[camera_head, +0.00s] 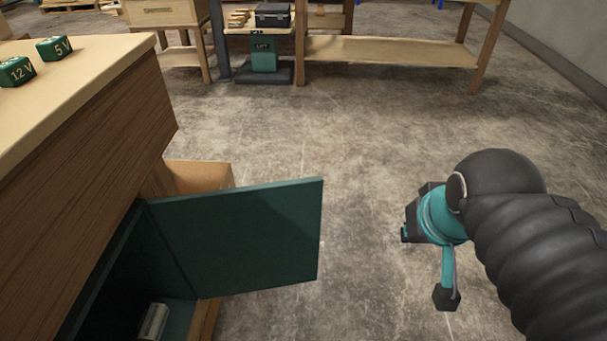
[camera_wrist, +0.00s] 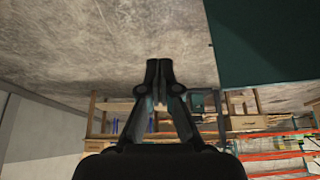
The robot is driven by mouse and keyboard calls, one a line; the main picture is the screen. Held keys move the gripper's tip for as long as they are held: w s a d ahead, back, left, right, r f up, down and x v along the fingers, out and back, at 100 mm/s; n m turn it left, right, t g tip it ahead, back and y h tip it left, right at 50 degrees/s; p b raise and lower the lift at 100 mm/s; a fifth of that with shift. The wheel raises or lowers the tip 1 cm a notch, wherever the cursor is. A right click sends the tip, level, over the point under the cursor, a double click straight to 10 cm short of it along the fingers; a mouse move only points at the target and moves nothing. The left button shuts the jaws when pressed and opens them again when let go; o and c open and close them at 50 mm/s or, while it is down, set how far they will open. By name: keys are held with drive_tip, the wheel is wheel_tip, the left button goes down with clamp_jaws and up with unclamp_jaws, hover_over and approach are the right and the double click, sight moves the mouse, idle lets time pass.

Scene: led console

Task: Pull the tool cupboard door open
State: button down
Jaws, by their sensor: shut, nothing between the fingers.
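The tool cupboard door (camera_head: 245,240) is a dark green panel at the left of the head view. It stands swung out from the cupboard (camera_head: 110,285), whose dark inside shows, with a light metal cylinder (camera_head: 153,322) in it. The door also shows in the wrist view (camera_wrist: 265,40) at the upper right. My gripper (camera_wrist: 158,68) is shut and empty in the wrist view, apart from the door. In the head view my wrist is over the floor, right of the door's free edge, with a clear gap. The handle cannot be made out.
A wooden bench top (camera_head: 90,75) above the cupboard bears two green blocks marked 12 V (camera_head: 16,71) and 5 V (camera_head: 55,48). The floor between is clear.

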drive_tip(key=w+a+r+n+g, duration=0.1)
drive_tip(key=w+a+r+g, duration=0.2)
drive_tip(key=w, duration=0.5)
drive_tip(key=n+g+b, duration=0.1)
drive_tip(key=g+b, duration=0.1)
drive_tip(key=g, duration=0.1)
approach(317, 181)
drive_tip(key=w+d, duration=0.4)
drive_tip(key=w+a+f+g, duration=0.2)
drive_tip(key=w+a+f, duration=0.2)
drive_tip(key=w+a, duration=0.15)
drive_tip(key=shift+n+h, duration=0.3)
drive_tip(key=shift+n, duration=0.1)
drive_tip(key=s+f, duration=0.1)
drive_tip(key=f, duration=0.2)
drive_tip(key=s+f+b, duration=0.1)
drive_tip(key=s+f, duration=0.1)
drive_tip(key=f, duration=0.1)
drive_tip(key=s+d+f, duration=0.1)
drive_tip(key=s+f, duration=0.1)
drive_tip(key=f, duration=0.1)
drive_tip(key=shift+d+f+b, duration=0.1)
drive_tip(key=shift+f+b, duration=0.2)
drive_tip(key=shift+s+d, duration=0.15)
drive_tip(key=shift+s, duration=0.5)
